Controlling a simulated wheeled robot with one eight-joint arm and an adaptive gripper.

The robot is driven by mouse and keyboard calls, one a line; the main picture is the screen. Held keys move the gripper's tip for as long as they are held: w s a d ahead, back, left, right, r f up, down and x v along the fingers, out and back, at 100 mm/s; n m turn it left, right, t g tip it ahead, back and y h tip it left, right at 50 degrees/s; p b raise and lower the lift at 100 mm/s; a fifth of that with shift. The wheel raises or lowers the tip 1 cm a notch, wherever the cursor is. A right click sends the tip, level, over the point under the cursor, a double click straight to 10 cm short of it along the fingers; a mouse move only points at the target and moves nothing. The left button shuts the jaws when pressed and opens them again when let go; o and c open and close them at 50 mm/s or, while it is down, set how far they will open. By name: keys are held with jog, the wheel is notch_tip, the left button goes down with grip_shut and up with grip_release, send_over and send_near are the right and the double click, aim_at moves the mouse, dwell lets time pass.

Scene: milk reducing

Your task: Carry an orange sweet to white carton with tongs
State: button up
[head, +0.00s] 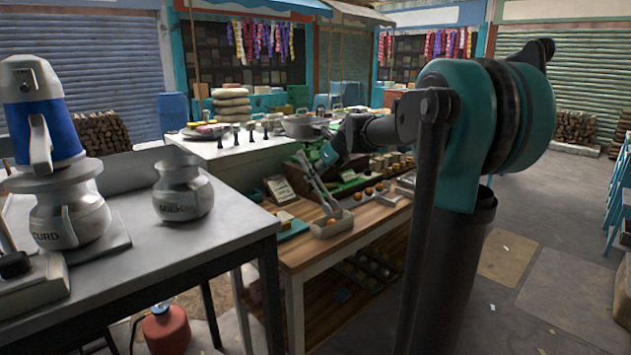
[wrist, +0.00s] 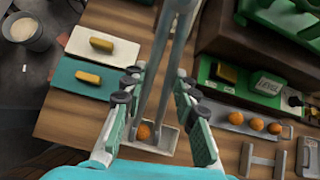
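My gripper (wrist: 160,78) has its fingers on either side of the long grey metal tongs (wrist: 163,70) and appears shut on them. In the head view, my gripper (head: 330,153) is beside the upper part of the tongs (head: 318,182), which slant down to the white carton (head: 333,229). In the wrist view, one orange sweet (wrist: 144,131) shows at the tongs' lower end, over or in the carton (wrist: 166,146); I cannot tell if it touches the carton's bottom. Several other orange sweets (wrist: 257,124) lie on a grey metal tray (wrist: 222,109) to the right.
The wooden table (head: 300,257) holds a green-and-dark stand (wrist: 245,60) and small boards with yellow pieces (wrist: 101,44). A steel table (head: 150,245) with milk pots (head: 184,191) stands left. Bare wood lies left of the carton.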

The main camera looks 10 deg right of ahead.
notch_tip(320, 180, up, 8)
jog(key=shift+f, duration=0.2)
